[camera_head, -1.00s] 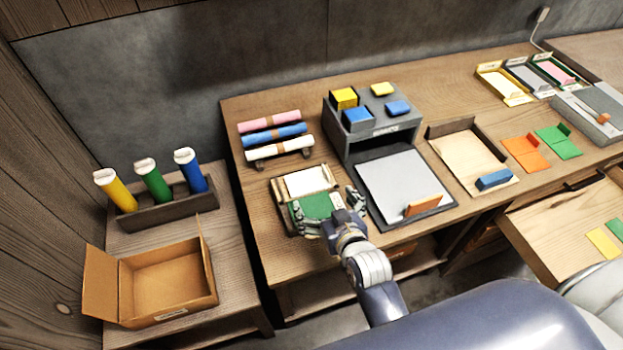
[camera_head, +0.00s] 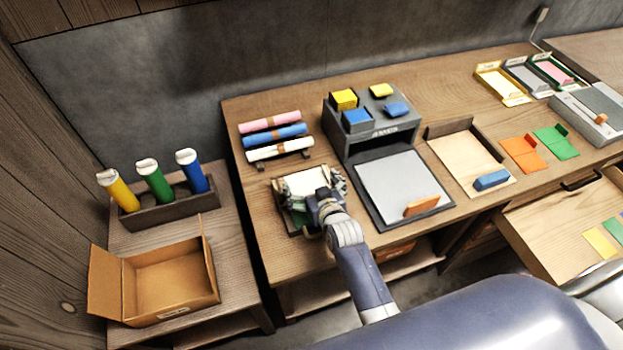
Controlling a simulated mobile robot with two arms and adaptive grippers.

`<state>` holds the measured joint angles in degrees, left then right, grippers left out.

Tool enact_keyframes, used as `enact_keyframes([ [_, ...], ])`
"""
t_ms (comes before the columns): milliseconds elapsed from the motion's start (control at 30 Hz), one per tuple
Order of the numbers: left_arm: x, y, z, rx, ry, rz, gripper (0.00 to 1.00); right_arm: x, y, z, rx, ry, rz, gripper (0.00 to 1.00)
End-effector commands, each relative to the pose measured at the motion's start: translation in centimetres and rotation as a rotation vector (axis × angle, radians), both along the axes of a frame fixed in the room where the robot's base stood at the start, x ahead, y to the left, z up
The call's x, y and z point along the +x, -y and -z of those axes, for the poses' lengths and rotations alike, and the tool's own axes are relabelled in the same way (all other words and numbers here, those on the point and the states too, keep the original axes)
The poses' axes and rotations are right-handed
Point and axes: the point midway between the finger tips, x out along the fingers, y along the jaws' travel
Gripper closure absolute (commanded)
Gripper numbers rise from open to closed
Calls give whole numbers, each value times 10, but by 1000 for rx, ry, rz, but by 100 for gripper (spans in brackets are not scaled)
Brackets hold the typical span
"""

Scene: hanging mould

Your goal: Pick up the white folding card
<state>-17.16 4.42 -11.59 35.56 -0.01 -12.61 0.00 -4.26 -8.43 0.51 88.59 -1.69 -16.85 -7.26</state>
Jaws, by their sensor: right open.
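The white folding card (camera_head: 305,181) is on the small wooden holder with a green base (camera_head: 294,217) near the front left of the main table. My right gripper (camera_head: 312,186) is over the card, its open fingers spread to either side of it. The gripper and wrist hide the card's near part and most of the green base. I cannot tell whether the fingers touch the card. My left gripper is not in view.
Rolls (camera_head: 279,149) lie on a rack behind the holder. A grey board (camera_head: 404,187) with an orange block (camera_head: 421,206) is close on the right, below a grey box unit (camera_head: 371,122). An open cardboard box (camera_head: 168,285) stands on the left table.

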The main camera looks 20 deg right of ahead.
Motion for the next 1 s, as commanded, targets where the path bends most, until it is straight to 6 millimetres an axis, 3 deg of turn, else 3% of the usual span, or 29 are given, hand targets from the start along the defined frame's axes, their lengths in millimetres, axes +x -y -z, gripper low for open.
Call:
enact_keyframes([
  [333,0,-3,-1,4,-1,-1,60,6,0,3,1,-1,0,0],
  [367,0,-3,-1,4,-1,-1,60,6,0,3,1,-1,0,2],
  [433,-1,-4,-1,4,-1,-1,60,6,0,3,1,-1,0,17],
  [467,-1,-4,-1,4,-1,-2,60,6,0,3,1,-1,0,18],
  [1000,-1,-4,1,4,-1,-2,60,6,0,-4,1,2,0,21],
])
